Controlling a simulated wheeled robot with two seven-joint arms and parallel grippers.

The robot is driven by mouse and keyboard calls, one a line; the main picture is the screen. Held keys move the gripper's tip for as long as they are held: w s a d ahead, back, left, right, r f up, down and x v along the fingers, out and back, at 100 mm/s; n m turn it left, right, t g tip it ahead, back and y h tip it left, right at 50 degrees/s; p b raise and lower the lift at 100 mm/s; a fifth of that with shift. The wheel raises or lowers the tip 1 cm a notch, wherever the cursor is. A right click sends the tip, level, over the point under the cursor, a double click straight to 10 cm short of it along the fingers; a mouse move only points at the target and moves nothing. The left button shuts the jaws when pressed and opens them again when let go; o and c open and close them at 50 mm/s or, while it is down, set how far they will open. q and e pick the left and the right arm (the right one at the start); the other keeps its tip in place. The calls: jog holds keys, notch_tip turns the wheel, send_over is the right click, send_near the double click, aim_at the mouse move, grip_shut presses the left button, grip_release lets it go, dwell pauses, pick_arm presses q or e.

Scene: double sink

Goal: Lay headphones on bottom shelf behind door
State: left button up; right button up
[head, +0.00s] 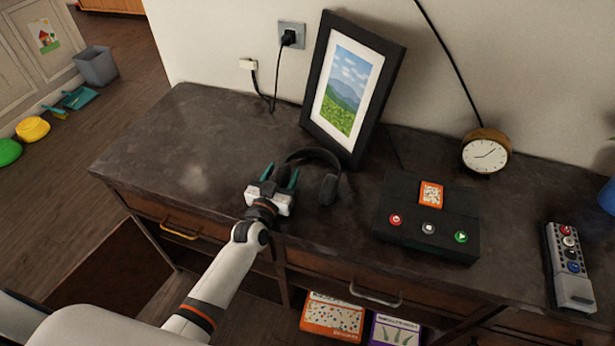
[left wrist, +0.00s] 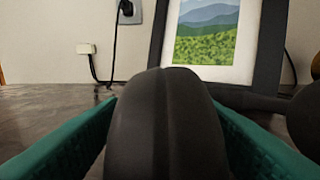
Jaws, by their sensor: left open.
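The dark headphones (head: 329,186) lie on the dark cabinet top, in front of the picture frame. In the left wrist view one dark rounded part of the headphones (left wrist: 165,125) fills the middle, between the two green fingers. My left gripper (head: 281,177) is open around that part at the left end of the headphones; whether the fingers touch it I cannot tell. The open shelf under the drawers (head: 265,283) shows only in part below the cabinet's front. I cannot make out a door on the cabinet. My right gripper is not in view.
A picture frame (head: 378,57) leans on the wall behind the headphones. A black box with buttons (head: 400,207), a round clock (head: 486,151) and a grey remote (head: 568,268) stand to the right. Boxes (head: 333,317) sit on the lower shelf. The cabinet top at left is clear.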

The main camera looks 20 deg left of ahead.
pick_arm(q)
jog(key=shift+w, duration=0.25)
jog(key=c, duration=1.1)
jog(key=shift+r, duration=0.1)
grip_shut()
